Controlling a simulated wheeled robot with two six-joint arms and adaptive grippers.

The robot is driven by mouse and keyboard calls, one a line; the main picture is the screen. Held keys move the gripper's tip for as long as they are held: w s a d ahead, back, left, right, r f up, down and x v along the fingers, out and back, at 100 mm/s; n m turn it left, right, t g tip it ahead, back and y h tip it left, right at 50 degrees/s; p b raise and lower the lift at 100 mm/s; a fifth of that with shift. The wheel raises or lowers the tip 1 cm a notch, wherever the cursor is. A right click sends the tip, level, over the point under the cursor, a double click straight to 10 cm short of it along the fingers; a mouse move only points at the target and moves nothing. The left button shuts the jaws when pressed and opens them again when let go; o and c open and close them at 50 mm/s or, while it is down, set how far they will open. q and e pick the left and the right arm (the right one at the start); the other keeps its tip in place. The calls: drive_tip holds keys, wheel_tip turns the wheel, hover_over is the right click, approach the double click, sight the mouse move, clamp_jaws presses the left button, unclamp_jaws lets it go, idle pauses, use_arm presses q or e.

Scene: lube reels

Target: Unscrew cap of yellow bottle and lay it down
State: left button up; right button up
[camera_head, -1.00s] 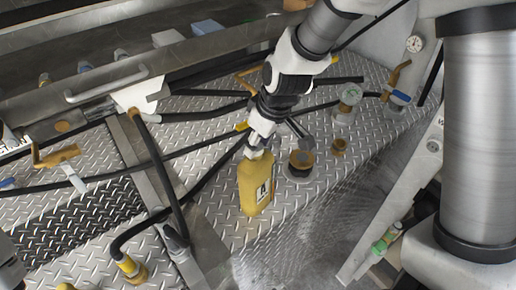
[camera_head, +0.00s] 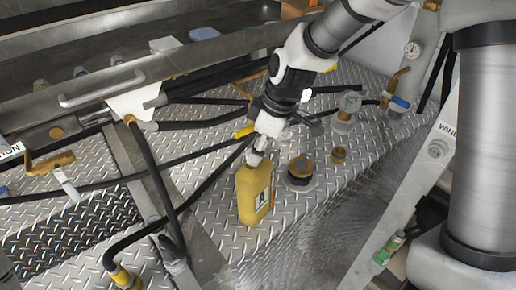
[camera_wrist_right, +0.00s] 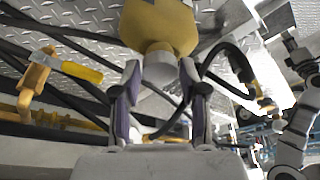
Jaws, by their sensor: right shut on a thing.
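The yellow bottle (camera_head: 250,202) with a white "A" label stands upright, apparently on the patterned metal deck. My right gripper (camera_head: 258,158) comes down over its top and hides most of the cap in the head view. In the right wrist view, the pale cap (camera_wrist_right: 160,70) sits at the neck of the yellow bottle (camera_wrist_right: 158,24). The fingers of my right gripper are on both sides of the cap, shut on it. I cannot tell how far the cap is turned. My left gripper is not in the head view.
A brass-topped fitting (camera_head: 300,170) and a smaller brass fitting (camera_head: 338,155) stand close right of the bottle. Black hoses (camera_head: 205,187) run left of and behind it. A pressure gauge (camera_head: 412,50) is at the upper right. Bare deck (camera_head: 232,233) shows in front of the bottle.

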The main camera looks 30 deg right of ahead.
drive_tip(key=n, duration=0.3)
drive_tip(key=shift+f+g+y, duration=0.2)
drive_tip(key=shift+g+y, duration=0.1)
drive_tip(key=shift+g, duration=0.1)
drive_tip(key=shift+w+d, duration=0.1)
drive_tip(key=shift+c, duration=0.5)
drive_tip(key=shift+w+r+p, duration=0.15)
drive_tip(key=shift+r+p, duration=0.35)
drive_tip(key=shift+r, duration=0.1)
wheel_tip(320, 180, up, 7)
drive_tip(key=p, duration=0.5)
drive_tip(key=shift+f+p, duration=0.1)
drive_tip(key=shift+p, duration=0.3)
drive_tip(key=shift+f, duration=0.15)
